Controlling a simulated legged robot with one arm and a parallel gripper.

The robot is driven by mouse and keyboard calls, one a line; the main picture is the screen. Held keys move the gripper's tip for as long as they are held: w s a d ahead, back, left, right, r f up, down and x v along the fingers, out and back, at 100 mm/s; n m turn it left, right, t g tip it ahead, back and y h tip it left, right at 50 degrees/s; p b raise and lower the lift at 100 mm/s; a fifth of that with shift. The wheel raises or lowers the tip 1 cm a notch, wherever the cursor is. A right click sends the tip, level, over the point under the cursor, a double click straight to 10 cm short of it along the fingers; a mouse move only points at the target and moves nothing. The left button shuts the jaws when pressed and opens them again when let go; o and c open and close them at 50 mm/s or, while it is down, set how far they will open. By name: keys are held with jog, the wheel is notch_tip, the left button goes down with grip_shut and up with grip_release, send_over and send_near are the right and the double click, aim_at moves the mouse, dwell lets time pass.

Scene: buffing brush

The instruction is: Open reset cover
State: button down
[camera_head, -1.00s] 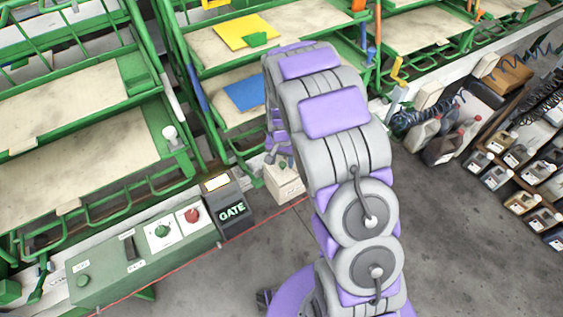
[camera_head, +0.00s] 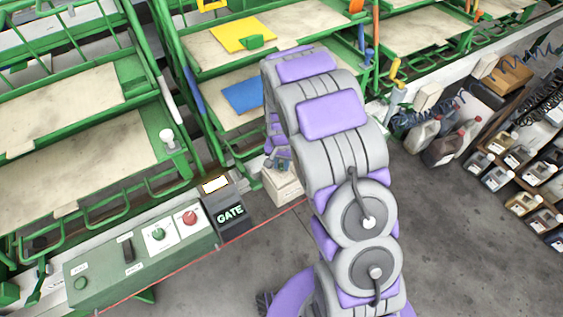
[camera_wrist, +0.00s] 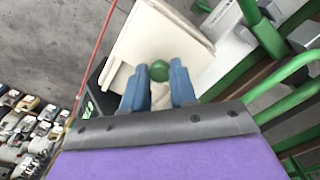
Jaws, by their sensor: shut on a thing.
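The reset cover (camera_wrist: 150,35) is a cream panel with a round green knob (camera_wrist: 159,70) on it, seen close up in the wrist view. It belongs to the small cream box (camera_head: 284,189) beside the gate housing in the head view. My gripper (camera_wrist: 159,76) has its two blue fingers on either side of the knob and is shut on it. In the head view my gripper (camera_head: 283,163) is at the top of the box, and the knob is hidden there. I cannot tell whether the cover is raised at all.
The dark GATE housing (camera_head: 230,212) stands just left of the box. A green control panel (camera_head: 145,253) with buttons runs further left. Green racks (camera_head: 180,95) rise behind. Jugs (camera_head: 440,138) stand to the right. The grey floor (camera_head: 450,230) at the right is clear.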

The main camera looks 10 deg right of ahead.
aim_at(292, 166)
jog(key=shift+a, duration=0.15)
jog(key=d, duration=0.1)
jog(key=w+d+p, duration=0.1)
jog(key=d, duration=0.2)
jog(key=shift+w+d+r+p, duration=0.1)
jog(key=shift+w+r+p, duration=0.1)
jog(key=shift+w+p, duration=0.1)
jog(key=shift+w+d+f, duration=0.1)
jog(key=shift+d, duration=0.25)
jog(key=c, duration=0.9)
grip_release()
jog(key=shift+a, duration=0.2)
notch_tip(292, 166, up, 17)
jog(key=p, duration=0.3)
